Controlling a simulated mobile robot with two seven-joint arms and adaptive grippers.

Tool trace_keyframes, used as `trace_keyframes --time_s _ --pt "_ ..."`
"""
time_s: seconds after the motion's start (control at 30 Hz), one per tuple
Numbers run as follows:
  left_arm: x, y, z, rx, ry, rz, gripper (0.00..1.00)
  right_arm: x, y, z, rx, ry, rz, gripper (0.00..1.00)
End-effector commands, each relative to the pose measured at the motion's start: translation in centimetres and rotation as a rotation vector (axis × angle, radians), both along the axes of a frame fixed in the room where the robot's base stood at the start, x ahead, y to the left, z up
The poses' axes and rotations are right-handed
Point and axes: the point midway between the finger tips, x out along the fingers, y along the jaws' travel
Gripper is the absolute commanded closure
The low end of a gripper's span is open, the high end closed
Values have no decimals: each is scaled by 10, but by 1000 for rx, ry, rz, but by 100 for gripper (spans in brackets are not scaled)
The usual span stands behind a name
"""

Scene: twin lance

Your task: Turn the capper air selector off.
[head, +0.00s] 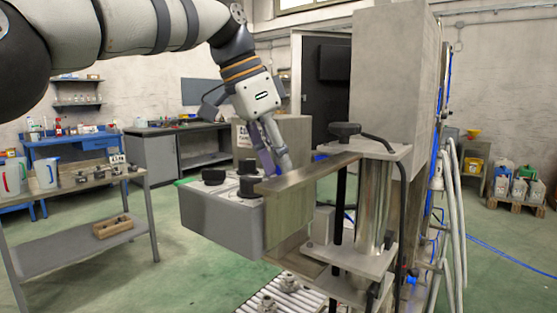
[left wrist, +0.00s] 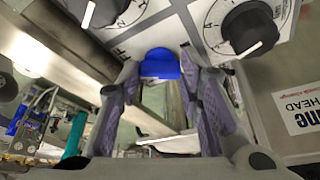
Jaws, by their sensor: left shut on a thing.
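The control box (head: 222,221) has a pale top panel with several black round knobs, one of them at its right front (head: 248,187). My left gripper (head: 278,166) reaches down to the box's far right edge. In the left wrist view, my left gripper (left wrist: 160,68) has its purple-padded fingers on either side of a blue knob (left wrist: 160,63) at the panel's corner and is shut on it. Two black dials with white pointer lines, one at the upper right (left wrist: 249,28), sit beside it. The blue knob is hidden in the head view, and its pointer cannot be read. My right gripper is out of view.
A flat metal bar (head: 305,175) runs close to the right of my gripper, towards a clamp post with a black knob (head: 344,130). A concrete-grey column (head: 390,75) stands behind. A side bench (head: 75,183) with jugs is at the left. The green floor between is open.

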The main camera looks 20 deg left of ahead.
Motion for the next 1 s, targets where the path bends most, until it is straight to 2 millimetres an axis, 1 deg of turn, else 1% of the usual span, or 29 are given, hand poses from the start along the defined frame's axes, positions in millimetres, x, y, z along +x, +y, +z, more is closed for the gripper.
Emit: trace_keyframes --time_s 0.53,0.57,0.6,0.87,0.93,1.0 --pt "0 0 1 0 -2 -22 95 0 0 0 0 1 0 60" --pt "0 0 1 0 -2 -22 60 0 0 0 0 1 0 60" --pt "0 0 1 0 -2 -22 58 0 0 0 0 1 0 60" --pt "0 0 1 0 -2 -21 58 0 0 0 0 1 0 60" --pt "-1 2 7 0 -3 -19 58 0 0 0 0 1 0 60" --pt "-4 6 20 0 -6 -18 58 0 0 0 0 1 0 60"
